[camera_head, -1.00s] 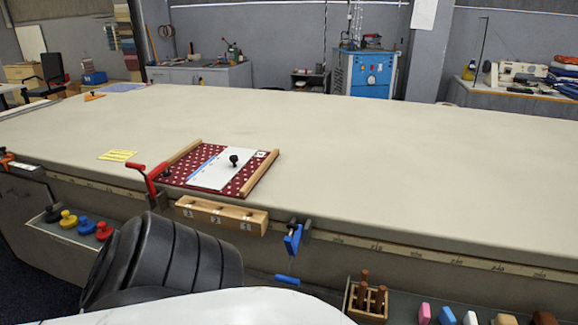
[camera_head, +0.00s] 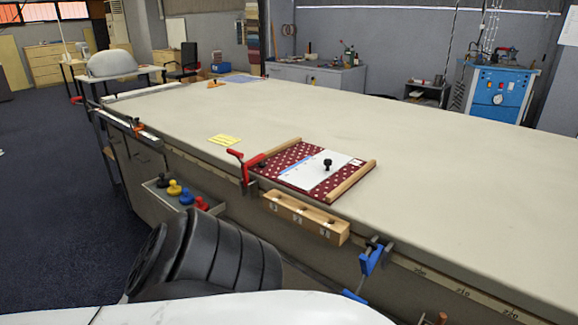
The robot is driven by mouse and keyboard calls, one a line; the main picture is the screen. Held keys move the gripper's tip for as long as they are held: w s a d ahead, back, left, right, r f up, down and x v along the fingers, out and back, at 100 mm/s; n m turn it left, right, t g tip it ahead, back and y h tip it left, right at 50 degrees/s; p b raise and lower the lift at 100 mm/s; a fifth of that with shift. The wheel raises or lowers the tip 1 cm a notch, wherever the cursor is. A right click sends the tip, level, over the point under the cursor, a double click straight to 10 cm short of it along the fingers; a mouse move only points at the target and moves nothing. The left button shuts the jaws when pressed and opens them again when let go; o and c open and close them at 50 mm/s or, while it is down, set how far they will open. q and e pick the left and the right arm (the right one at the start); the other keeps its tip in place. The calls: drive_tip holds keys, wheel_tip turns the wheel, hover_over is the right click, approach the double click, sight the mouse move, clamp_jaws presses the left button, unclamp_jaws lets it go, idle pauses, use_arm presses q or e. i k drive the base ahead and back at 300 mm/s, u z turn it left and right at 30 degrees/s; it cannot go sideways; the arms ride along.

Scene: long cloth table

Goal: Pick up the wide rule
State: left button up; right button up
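A flat white plate with a blue edge strip and a black knob (camera_head: 320,174) lies on a dark red dotted cloth (camera_head: 290,157) on the long table; it may be the wide rule, but I cannot tell for sure. Wooden bars (camera_head: 351,181) lie along two sides of the cloth. Neither of my grippers is in view. A black ribbed part and a white part at the bottom are mine.
A red clamp (camera_head: 246,168) and a blue clamp (camera_head: 372,258) grip the table's front edge (camera_head: 450,280), with a wooden block (camera_head: 306,217) between them. A yellow note (camera_head: 224,140) lies left of the cloth. A tray of coloured knobs (camera_head: 180,193) hangs below. Most of the tabletop is clear.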

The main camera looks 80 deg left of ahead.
sight(305, 176)
drive_tip(key=u, duration=2.2)
